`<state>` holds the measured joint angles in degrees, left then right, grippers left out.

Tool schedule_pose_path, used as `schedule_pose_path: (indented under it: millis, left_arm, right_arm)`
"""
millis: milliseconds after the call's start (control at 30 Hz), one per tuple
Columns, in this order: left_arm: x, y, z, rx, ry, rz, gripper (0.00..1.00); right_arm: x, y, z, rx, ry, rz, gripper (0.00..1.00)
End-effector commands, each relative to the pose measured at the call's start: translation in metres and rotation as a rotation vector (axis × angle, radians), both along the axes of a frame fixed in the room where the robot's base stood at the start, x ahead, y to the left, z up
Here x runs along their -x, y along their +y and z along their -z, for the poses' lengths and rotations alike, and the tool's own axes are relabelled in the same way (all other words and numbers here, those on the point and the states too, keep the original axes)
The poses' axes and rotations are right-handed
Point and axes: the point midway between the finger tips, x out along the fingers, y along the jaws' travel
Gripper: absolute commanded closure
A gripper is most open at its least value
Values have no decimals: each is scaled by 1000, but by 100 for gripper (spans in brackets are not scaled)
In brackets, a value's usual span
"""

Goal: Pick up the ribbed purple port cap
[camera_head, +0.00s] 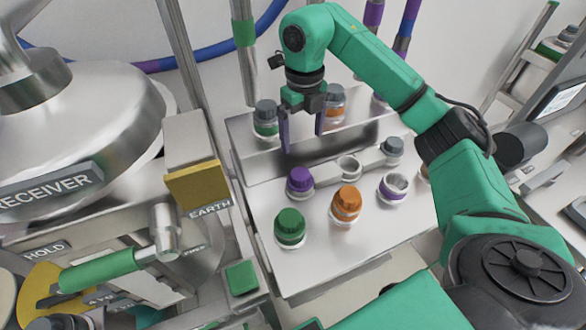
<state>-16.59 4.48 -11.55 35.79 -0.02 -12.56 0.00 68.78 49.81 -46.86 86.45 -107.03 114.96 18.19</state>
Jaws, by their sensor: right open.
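The ribbed purple port cap (299,179) sits upright on the metal bench, left of the middle. A white rim shows beneath it. My right gripper (303,146) points down above and behind the cap, near the raised step. Its two fingers are apart with nothing between them. The fingertips appear clear of the cap; the exact height is hard to tell. My left gripper is not in view.
A green cap (290,226) and an orange cap (346,203) stand in front of the purple one. An open ring (349,166), a grey cap (392,146) and a purple-banded port (394,187) lie to the right. The steel receiver (80,130) fills the left.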

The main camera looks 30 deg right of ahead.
Motion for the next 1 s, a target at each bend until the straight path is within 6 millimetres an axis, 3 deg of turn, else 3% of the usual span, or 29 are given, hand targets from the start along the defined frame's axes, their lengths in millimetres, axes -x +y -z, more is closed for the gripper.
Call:
schedule_pose_path:
  millis: [100,233,433,600,833,867,1000]
  left_arm:
    - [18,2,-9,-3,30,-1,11]
    - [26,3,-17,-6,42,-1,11]
    - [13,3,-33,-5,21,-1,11]
    - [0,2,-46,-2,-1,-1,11]
    - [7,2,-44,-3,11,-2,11]
    - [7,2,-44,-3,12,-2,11]
    - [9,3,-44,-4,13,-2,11]
  right_arm:
    - [2,0,31,-2,8,-1,0]
    - [1,1,60,-4,7,-2,0]
    - [2,4,85,-5,6,-3,0]
    - [1,6,118,-6,5,-2,0]
    - [0,5,126,-6,1,-3,0]
    - [0,5,126,-6,1,-3,8]
    - [0,5,125,-6,1,-3,61]
